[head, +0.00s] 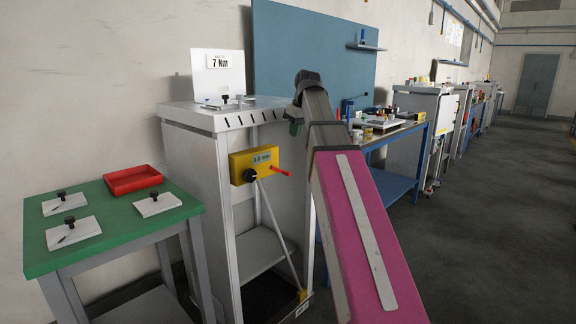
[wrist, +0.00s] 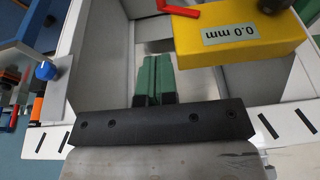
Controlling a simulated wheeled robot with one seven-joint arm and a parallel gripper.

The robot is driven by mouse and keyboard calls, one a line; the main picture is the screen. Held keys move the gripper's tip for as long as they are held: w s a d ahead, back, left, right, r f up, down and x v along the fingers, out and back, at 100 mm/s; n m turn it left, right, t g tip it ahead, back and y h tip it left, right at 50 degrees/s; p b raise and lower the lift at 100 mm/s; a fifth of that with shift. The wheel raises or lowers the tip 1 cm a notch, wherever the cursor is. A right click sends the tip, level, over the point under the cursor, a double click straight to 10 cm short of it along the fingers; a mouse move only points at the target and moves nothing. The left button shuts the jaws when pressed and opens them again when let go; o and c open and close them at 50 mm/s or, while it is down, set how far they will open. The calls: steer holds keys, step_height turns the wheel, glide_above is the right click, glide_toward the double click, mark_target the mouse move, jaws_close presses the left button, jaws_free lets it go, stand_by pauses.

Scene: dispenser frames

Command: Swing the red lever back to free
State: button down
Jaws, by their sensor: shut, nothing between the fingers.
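The yellow box (head: 239,165) is mounted on the front of the light grey frame. The red lever (head: 280,171) sticks out to the right from the box's lower right part. In the wrist view the red lever (wrist: 181,10) shows at the top edge, partly cut off. My gripper (head: 296,128) is to the right of the box and higher in the head view. In the wrist view its green fingers (wrist: 153,68) are together and empty, apart from the lever.
A black knob (head: 250,175) is on the box, with a thin grey rod (head: 277,232) running down from it. A green table (head: 110,250) with a red tray (head: 132,179) stands at the left. A blue bench (head: 396,183) is behind my arm. Floor at the right is clear.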

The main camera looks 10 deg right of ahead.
mark_target(281, 171)
steer(key=shift+f, duration=0.15)
steer(key=x, duration=0.9)
steer(key=s+x, duration=0.1)
steer(key=x, duration=0.3)
steer(key=shift+d+f, duration=0.2)
steer(key=shift+f, duration=0.3)
